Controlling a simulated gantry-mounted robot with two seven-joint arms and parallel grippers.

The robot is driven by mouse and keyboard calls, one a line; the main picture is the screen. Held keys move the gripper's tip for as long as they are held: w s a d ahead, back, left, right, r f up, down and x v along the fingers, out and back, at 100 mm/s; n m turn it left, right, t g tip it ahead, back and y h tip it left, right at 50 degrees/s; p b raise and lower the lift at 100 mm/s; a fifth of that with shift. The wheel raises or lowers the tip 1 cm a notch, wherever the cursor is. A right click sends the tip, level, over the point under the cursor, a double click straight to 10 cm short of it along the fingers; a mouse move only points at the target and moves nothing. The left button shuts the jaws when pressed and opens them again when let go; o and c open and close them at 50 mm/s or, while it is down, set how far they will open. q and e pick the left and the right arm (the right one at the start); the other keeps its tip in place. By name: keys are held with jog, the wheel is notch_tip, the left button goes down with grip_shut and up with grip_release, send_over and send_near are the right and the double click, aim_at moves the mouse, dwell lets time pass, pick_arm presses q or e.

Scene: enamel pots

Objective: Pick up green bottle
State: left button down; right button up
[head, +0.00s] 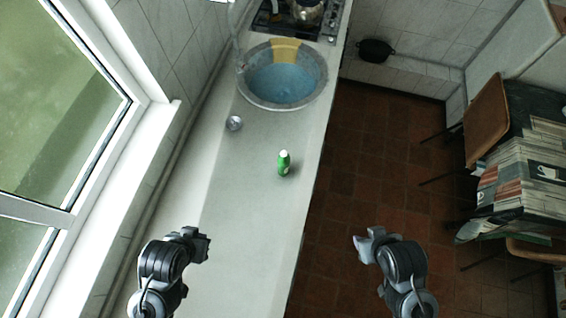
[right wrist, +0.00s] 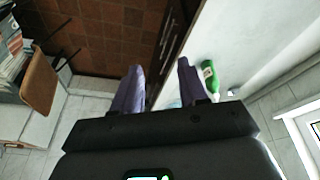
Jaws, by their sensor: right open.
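A small green bottle with a white cap (head: 284,163) stands upright on the pale counter (head: 245,200), near its right edge. It also shows in the right wrist view (right wrist: 209,78), beyond the right-hand finger. My left gripper (head: 205,246) is over the counter, nearer the camera than the bottle and to its left. I cannot tell whether its jaws are open. My right gripper (head: 361,246) is out past the counter's edge, above the floor, right of the bottle. In the right wrist view its two fingers (right wrist: 160,90) stand apart with nothing between them.
A round metal basin with blue inside (head: 283,85) is set in the counter beyond the bottle. A small shiny metal object (head: 235,123) lies left of the bottle. A stove (head: 300,18) is at the far end. A wooden chair (head: 487,120) and stacked papers (head: 520,185) stand at right.

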jog(key=o, duration=0.7)
jog(key=shift+a, duration=0.1)
jog(key=shift+w, duration=0.1)
